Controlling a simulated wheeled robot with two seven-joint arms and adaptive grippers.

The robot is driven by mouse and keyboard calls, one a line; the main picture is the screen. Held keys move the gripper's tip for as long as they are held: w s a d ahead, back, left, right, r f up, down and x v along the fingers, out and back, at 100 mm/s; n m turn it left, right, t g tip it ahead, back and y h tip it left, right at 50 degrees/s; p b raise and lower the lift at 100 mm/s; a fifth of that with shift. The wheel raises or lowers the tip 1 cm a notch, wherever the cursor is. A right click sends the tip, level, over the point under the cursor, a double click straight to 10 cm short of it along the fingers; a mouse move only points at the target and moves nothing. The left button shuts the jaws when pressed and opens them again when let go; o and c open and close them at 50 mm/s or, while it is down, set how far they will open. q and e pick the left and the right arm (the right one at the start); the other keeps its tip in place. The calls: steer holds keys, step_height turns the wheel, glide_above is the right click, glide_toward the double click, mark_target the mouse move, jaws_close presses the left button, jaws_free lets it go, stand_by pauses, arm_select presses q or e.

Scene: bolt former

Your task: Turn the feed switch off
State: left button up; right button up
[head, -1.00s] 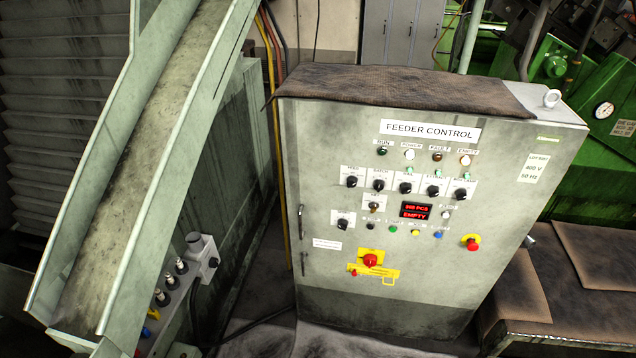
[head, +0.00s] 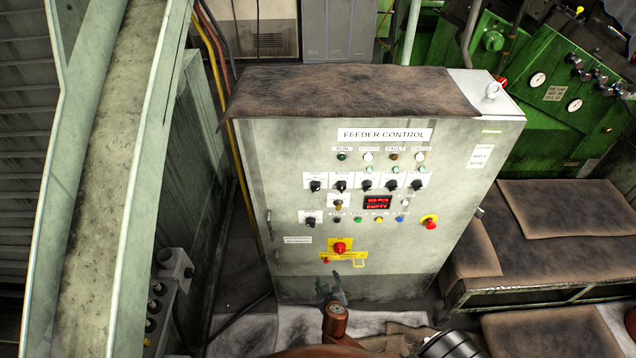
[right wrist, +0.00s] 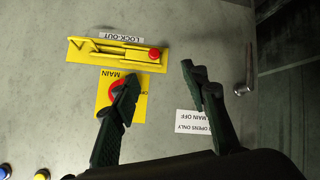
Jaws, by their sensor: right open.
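The feeder control cabinet (head: 300,150) stands in the middle of the head view. A row of black rotary switches (head: 365,186) crosses its upper front; their small labels are too fine to read, so I cannot tell which is the feed switch. A further black knob (head: 311,222) sits lower left. My right gripper (head: 331,286) is open and empty, low in front of the cabinet, below the red main switch (head: 340,247). In the right wrist view the open fingers (right wrist: 160,80) point at the panel; the left finger partly covers the red main switch (right wrist: 116,92). My left gripper is not in view.
A yellow lock-out bracket (right wrist: 115,52) is beside the main switch. A red emergency button (head: 431,224) is at the panel's right. A sloping conveyor chute (head: 100,180) stands at left, and a cloth-covered bench (head: 540,285) at right. A door handle (right wrist: 245,80) projects from the cabinet.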

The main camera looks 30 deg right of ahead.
steer(key=w+a+r+m+t+h+p, duration=0.1)
steer(key=w+r+m+t+h+p, duration=0.15)
steer(key=r, duration=1.15)
steer(key=w+r+m+t+h+p, duration=0.15)
steer(key=w+r, duration=0.25)
steer(key=r, duration=1)
steer(key=m+t+p, duration=0.1)
steer(key=t, duration=0.1)
glide_toward(316, 190)
steer(key=w, duration=0.2)
steer(key=shift+w+d+r+p, duration=0.1)
steer(key=shift+w+d+p, duration=0.65)
steer(key=shift+w+d, duration=0.25)
steer(key=p+x, duration=0.1)
steer(key=x, duration=0.2)
steer(key=shift+w+d, duration=0.2)
steer(key=shift+w, duration=0.1)
steer(key=shift+w+d, duration=0.3)
steer(key=shift+w, duration=0.15)
arm_select(q)
steer(key=w+r, duration=0.3)
steer(key=r, duration=0.6)
steer(key=shift+w+d+r+t, duration=0.15)
steer(key=shift+w+r+t, duration=0.15)
steer(key=shift+w, duration=0.1)
arm_select(e)
steer(key=shift+c, duration=0.6)
